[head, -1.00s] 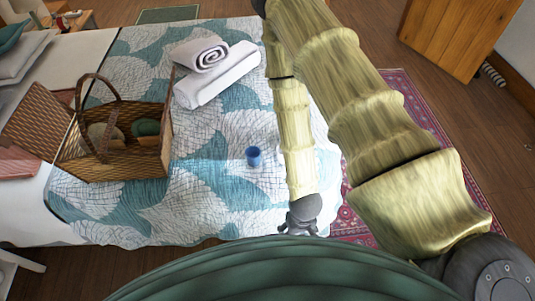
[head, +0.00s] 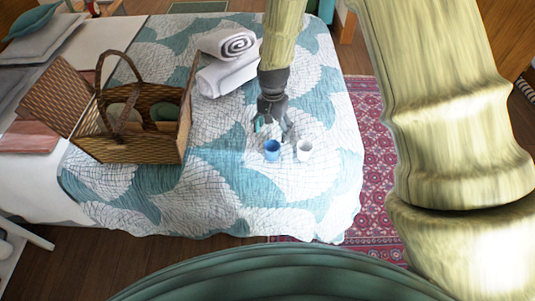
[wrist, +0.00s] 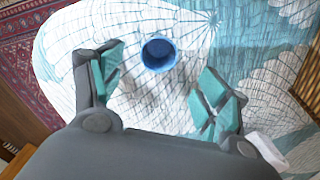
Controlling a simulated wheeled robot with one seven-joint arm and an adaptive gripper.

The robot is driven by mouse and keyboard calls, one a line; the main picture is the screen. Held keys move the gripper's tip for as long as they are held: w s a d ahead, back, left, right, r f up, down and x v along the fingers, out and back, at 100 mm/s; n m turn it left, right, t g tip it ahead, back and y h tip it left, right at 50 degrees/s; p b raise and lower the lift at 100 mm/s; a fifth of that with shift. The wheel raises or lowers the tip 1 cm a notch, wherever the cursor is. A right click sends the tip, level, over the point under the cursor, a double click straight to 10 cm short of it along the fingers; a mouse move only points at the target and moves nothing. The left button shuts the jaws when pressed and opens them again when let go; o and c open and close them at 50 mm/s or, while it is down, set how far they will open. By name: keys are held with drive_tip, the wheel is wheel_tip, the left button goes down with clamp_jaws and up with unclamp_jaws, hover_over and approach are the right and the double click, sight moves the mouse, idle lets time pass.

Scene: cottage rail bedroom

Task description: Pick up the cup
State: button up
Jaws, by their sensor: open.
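My gripper (head: 272,129) is open and empty, just behind the blue cup in the head view. In the wrist view, the blue cup (wrist: 158,54) shows its open top beyond the fingertips, between the lines of the two teal-padded fingers (wrist: 160,82), nearer the left one. The fingers do not appear to touch it. I cannot make out the white cup in the wrist view.
A wicker basket (head: 130,148) with its lid open stands on the bed at left. Rolled white towels (head: 222,78) lie behind my gripper, to the left. The quilt (head: 215,205) in front of the cups is clear. A red rug (head: 372,165) lies right of the bed.

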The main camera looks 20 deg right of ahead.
approach(272, 148)
drive_tip(key=s+f, duration=0.1)
drive_tip(key=s, duration=0.1)
drive_tip(key=shift+s+a+f+p, duration=0.15)
drive_tip(key=shift+f+p, duration=0.55)
drive_tip(key=shift+f, duration=0.9)
drive_tip(key=shift+w+a+f+p, duration=0.15)
drive_tip(key=shift+f+p, duration=0.5)
drive_tip(key=shift+f, duration=0.95)
drive_tip(key=shift+s, duration=0.1)
drive_tip(key=c, duration=1.1)
